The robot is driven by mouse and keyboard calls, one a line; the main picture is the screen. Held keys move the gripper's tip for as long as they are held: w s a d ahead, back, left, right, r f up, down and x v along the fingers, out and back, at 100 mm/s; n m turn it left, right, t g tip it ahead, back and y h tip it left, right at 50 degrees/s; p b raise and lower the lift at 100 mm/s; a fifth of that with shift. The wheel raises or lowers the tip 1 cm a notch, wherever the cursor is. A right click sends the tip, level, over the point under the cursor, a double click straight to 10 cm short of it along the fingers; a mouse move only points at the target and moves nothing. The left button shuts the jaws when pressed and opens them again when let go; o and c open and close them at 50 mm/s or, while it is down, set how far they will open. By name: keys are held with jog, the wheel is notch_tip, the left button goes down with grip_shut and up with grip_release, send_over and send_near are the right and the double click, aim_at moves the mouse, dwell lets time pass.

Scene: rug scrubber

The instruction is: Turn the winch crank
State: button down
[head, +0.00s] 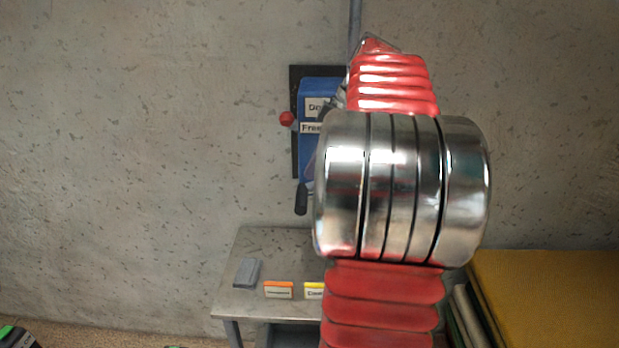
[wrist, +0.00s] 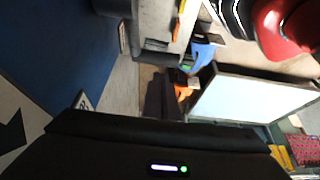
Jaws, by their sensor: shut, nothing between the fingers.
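The winch is a blue box (head: 309,91) on a dark plate on the wall, partly hidden behind my red and chrome arm in the head view. It carries white labels, one reading "Free". A red knob (head: 287,118) sticks out at its left. The crank's black handle (head: 301,198) hangs below the box, with its arm partly hidden. A large blue surface (wrist: 55,50), perhaps the box's side, fills the left of the wrist view. My gripper (wrist: 163,97) is dark in the wrist view, shut and empty. The head view hides it behind my arm, so its distance from the crank is unclear.
A grey metal table (head: 262,250) stands below the winch, with a grey block (head: 247,272), an orange-topped label card (head: 278,290) and a yellow-topped one (head: 314,291). A yellow-topped surface (head: 550,290) is at the right. The wall to the left is bare.

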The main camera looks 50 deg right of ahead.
aim_at(299, 197)
jog(key=shift+x, duration=1.9)
jog(key=shift+s, duration=0.1)
jog(key=shift+d, duration=0.3)
jog(key=shift+a, duration=0.2)
jog(key=shift+f, duration=0.1)
